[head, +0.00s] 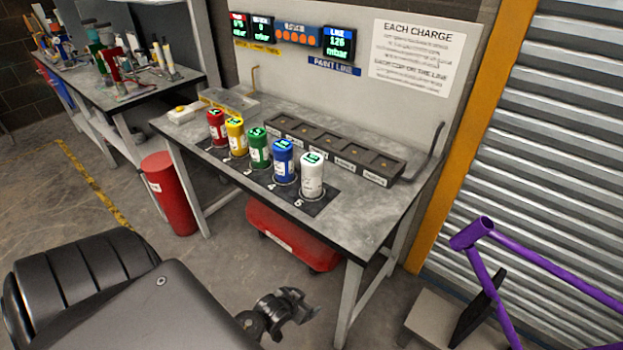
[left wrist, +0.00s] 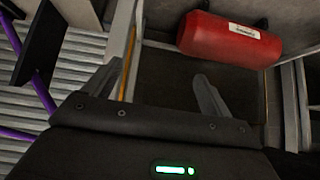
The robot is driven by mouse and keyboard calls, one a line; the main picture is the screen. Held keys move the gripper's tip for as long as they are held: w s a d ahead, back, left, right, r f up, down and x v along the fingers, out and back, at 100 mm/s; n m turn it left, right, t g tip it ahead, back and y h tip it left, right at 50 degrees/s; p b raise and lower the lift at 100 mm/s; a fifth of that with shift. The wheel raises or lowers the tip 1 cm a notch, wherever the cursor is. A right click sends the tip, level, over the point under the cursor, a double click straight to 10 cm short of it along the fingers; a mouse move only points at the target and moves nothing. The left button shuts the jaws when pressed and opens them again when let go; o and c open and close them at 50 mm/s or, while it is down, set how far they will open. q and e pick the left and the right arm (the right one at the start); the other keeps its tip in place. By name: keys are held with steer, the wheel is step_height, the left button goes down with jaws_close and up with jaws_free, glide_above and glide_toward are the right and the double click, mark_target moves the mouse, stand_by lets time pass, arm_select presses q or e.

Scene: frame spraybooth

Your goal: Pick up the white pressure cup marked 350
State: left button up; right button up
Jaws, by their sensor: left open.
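The white pressure cup (head: 312,176) stands upright at the right end of a row of cups on the grey workbench (head: 372,215). Its lid has a small green readout, too small to read. Beside it to the left stand a blue cup (head: 284,162), a green cup (head: 258,149), a yellow cup (head: 235,137) and a red cup (head: 217,128). My left gripper (head: 290,308) is in front of the bench, low and apart from the cups. In the left wrist view its jaws (left wrist: 158,92) are apart with nothing between them. My right gripper does not show.
Behind the cups lies a dark tray (head: 330,144) with several compartments. Under the bench is a red container (head: 290,240); a red cylinder (head: 168,195) stands left of the bench. A purple bike frame (head: 545,262) stands at right. The bench right of the white cup is clear.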

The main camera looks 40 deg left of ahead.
mark_target(306, 171)
arm_select(q)
steer(key=w+a+r+t+y+p, duration=0.1)
steer(key=w+a+r+t, duration=0.15)
steer(key=r, duration=1.05)
steer(key=w+a+r+t+p, duration=0.1)
steer(key=w+a+r+t, duration=0.15)
steer(key=r, duration=1.15)
steer(key=w+a+r+t, duration=0.1)
steer(key=w+a+r, duration=0.1)
steer(key=w+a+r+n+t+y, duration=0.1)
steer(key=w+a+r+t, duration=0.1)
steer(key=r, duration=0.1)
steer(key=w+a+r+n+t, duration=0.1)
steer(key=w+a+r, duration=0.1)
steer(key=shift+a+r+t+y, duration=0.25)
steer(key=shift+a+t+y, duration=0.05)
steer(key=shift+a, duration=0.05)
steer(key=w, duration=0.3)
steer(key=w+p, duration=0.1)
steer(key=shift+w+a, duration=0.35)
steer(key=shift+a, duration=0.05)
steer(key=shift+w+a, duration=0.1)
steer(key=shift+w, duration=0.35)
steer(key=shift+w+p, duration=0.2)
steer(key=shift+p, duration=0.1)
steer(key=w, duration=0.1)
steer(key=w+p, duration=0.1)
steer(key=w, duration=0.2)
steer(key=shift+w+a+f, duration=0.35)
steer(key=shift+a, duration=0.05)
